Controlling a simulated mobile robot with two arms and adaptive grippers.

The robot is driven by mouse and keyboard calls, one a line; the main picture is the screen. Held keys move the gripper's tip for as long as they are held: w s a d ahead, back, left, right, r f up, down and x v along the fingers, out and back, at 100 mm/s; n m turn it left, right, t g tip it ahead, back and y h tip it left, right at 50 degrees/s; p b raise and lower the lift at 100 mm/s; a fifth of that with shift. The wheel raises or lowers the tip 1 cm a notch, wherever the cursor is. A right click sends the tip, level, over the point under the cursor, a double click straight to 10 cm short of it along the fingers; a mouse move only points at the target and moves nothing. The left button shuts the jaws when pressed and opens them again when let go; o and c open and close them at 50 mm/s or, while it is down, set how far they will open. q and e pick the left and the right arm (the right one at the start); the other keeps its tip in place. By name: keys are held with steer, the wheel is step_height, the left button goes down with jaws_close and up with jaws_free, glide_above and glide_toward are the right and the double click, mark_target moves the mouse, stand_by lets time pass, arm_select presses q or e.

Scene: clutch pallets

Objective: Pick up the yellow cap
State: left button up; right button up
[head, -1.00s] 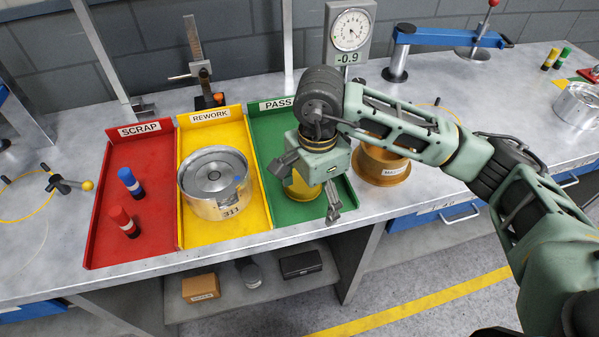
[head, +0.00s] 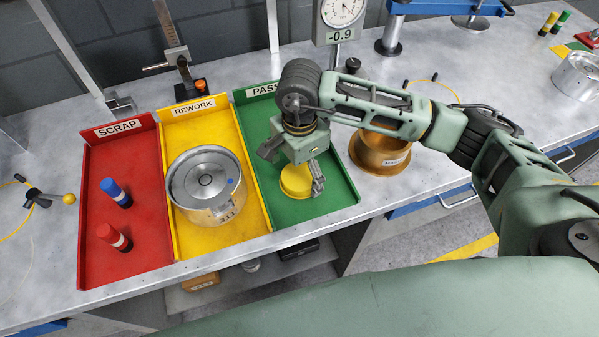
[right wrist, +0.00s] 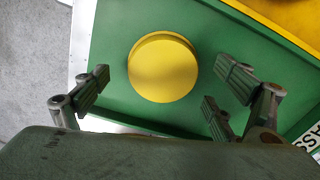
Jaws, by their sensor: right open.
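The yellow cap (head: 296,181) lies in the green PASS tray (head: 335,205), with part of it hidden by my right gripper in the head view. In the right wrist view the round cap (right wrist: 163,68) shows whole on the green tray floor. My right gripper (head: 293,175) is over the green tray, pointing down. It is open and empty; in the right wrist view its spread fingers (right wrist: 163,90) stand on either side of the cap, apart from it. My left gripper is not in view.
The yellow REWORK tray (head: 240,225) to the left holds a round metal part (head: 207,184). The red SCRAP tray (head: 110,265) holds a blue marker (head: 115,192) and a red marker (head: 114,237). A dial gauge (head: 341,12) stands behind.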

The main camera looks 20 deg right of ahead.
mark_target(300, 179)
steer(key=f, duration=0.2)
steer(key=shift+w+f, duration=0.2)
steer(key=shift+f, duration=0.1)
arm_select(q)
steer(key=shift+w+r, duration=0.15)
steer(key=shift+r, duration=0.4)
arm_select(e)
steer(key=shift+s, duration=0.15)
steer(key=c, duration=1.2)
steer(key=shift+r, duration=0.1)
